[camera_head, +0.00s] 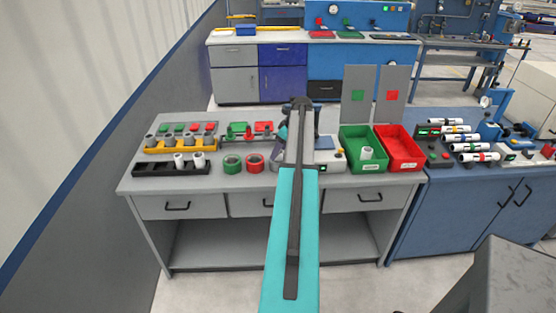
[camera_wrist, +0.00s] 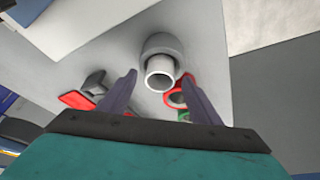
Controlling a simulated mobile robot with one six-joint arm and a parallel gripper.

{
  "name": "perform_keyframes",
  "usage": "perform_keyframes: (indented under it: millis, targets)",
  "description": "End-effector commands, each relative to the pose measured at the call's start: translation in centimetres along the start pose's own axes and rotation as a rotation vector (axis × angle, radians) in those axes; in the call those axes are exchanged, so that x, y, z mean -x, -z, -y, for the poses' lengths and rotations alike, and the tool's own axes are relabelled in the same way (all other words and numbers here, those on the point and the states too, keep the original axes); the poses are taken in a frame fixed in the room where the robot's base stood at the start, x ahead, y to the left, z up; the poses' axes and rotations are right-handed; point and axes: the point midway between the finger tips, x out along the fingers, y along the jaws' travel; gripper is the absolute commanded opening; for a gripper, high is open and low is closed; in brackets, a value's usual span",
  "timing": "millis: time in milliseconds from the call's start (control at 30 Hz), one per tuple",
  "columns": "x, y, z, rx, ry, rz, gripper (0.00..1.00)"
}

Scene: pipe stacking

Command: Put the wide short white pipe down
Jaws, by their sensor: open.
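The wide short white pipe (camera_wrist: 160,64) shows in the wrist view, its open end facing the camera. A wider grey collar or fitting (camera_wrist: 161,42) sits around its far part. My gripper (camera_wrist: 159,76) is open, with one dark finger on each side of the white pipe's near end. Gaps show between the fingers and the pipe. In the head view my teal arm hides the gripper's fingers and most of this spot. Other white pipes stand on a black rack (camera_head: 171,170) and one stands in the green bin (camera_head: 360,166).
A green ring (camera_head: 232,164) and a red ring (camera_head: 255,163) lie left of my arm. A yellow rack (camera_head: 180,147) with grey fittings is further left. A red bin (camera_head: 401,150) stands right of the green bin. The table's front strip is clear.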

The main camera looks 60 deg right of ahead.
Motion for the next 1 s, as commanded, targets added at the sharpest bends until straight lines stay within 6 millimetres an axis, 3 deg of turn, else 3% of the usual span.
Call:
perform_keyframes:
  millis: [33, 367, 767, 1000]
  targets:
    - [0.0, 0.0, 0.0, 0.000, 0.000, 0.000, 0.54]
    - [0.0, 0.0, 0.0, -0.001, 0.000, 0.000, 0.00]
    - [0.5, 0.1, -0.1, -0.001, -0.001, 0.000, 0.00]
    - [2.3, 0.9, -0.1, -0.001, -0.002, -0.001, 0.00]
